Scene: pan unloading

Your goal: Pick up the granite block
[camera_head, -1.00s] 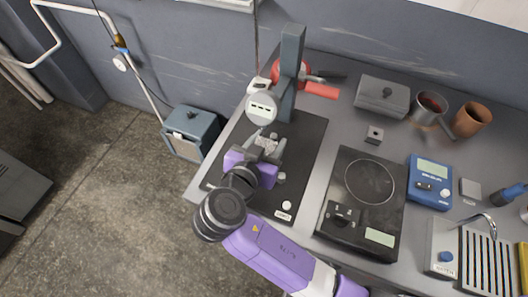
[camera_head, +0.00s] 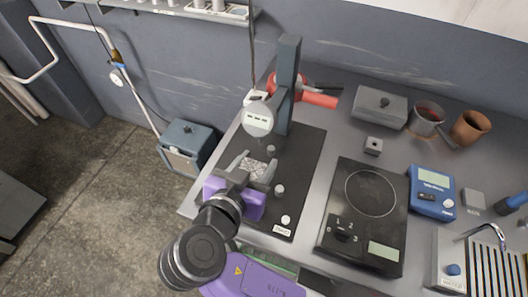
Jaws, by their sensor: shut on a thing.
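The granite block (camera_head: 253,168), a speckled light-grey piece, shows between the fingers of my gripper (camera_head: 256,171). My gripper is shut on it, with the purple wrist behind. The block is over the black base plate (camera_head: 302,168) of the gauge stand, in front of the round dial gauge (camera_head: 259,118). I cannot tell how far above the plate it is. My wrist and fingers hide part of the block and of the plate.
The stand's upright column (camera_head: 288,80) rises behind the block. A black hot plate (camera_head: 364,215) lies to the right. A lidded grey box (camera_head: 381,104), a metal mug (camera_head: 427,118) and a brown cup (camera_head: 470,127) stand at the back right. A small grey block (camera_head: 373,146) lies nearer.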

